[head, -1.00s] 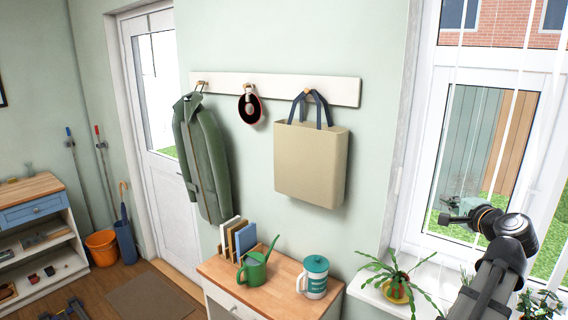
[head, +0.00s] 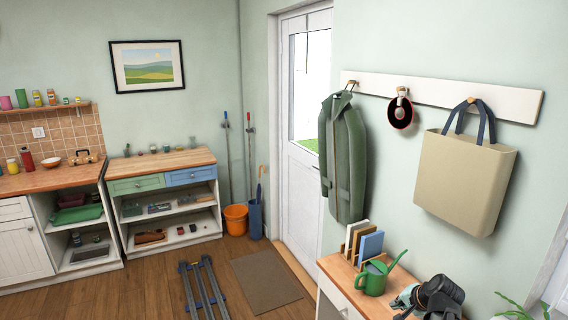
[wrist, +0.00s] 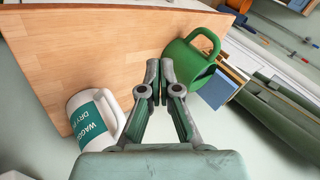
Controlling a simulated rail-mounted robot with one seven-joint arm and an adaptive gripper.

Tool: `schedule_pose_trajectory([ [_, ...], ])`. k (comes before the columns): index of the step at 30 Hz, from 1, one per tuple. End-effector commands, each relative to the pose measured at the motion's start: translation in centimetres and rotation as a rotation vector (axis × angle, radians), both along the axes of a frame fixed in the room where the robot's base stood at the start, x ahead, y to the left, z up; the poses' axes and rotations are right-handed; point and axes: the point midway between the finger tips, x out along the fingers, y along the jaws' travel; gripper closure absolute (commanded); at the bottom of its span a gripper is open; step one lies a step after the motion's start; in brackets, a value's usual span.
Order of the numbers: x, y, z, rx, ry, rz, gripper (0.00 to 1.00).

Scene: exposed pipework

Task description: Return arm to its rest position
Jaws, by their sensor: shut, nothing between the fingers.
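My gripper (wrist: 156,88) is shut with nothing between its fingers, above the small wooden-topped cabinet (wrist: 100,45). In the wrist view, a green watering can (wrist: 190,58) stands just right of the fingertips. A white container with a teal label (wrist: 95,118) is to their left. In the head view, my gripper (head: 404,299) shows low at the right, beside the watering can (head: 372,279). The white container is hidden behind my arm.
Books (head: 362,243) stand behind the watering can. A green coat (head: 343,155), a dark round item (head: 400,110) and a beige bag (head: 465,180) hang from the wall rail (head: 440,92). A plant (head: 520,307) is at the lower right. The floor (head: 140,295) at left is largely clear.

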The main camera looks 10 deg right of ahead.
Motion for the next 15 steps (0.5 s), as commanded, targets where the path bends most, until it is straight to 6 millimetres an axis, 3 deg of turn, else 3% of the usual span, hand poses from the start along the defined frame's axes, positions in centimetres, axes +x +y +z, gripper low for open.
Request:
schedule_pose_trajectory([
  [1,0.7,2.8,-1.7,-0.012,0.038,0.061,1.0],
  [7,1.5,11.9,-7.5,-0.09,0.181,0.295,1.0],
  [15,-0.3,23.1,-14.3,-0.225,0.357,0.624,1.0],
])
